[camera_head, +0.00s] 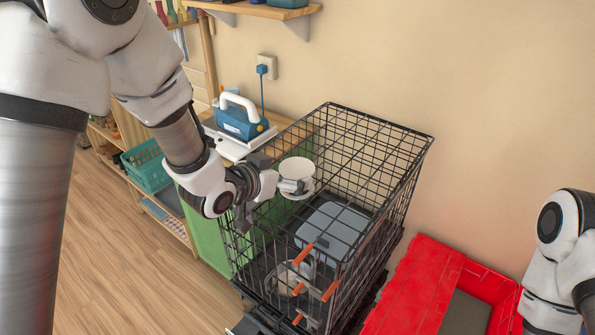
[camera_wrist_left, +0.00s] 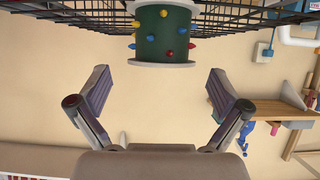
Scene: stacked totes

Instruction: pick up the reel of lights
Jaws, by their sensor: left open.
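The reel of lights is a dark green drum with white end discs and red, yellow and blue bulbs; it shows at the top of the left wrist view (camera_wrist_left: 164,35). In the head view its pale round end (camera_head: 297,169) shows at the wire cage's near-left upper part. My left gripper (camera_head: 291,187) is beside it in the head view, partly hiding its lower part. In the left wrist view my left gripper (camera_wrist_left: 160,84) is open and empty, with the reel ahead between the fingers' lines, beyond the tips. My right arm shows at the right edge; its gripper is out of view.
The black wire cage (camera_head: 385,125) holds a blue-grey box (camera_head: 343,219) and orange-handled items (camera_head: 303,254). A blue appliance (camera_head: 238,122) stands on the bench behind left. A red tote (camera_head: 420,285) lies at the right. A teal basket (camera_head: 148,165) sits on a shelf.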

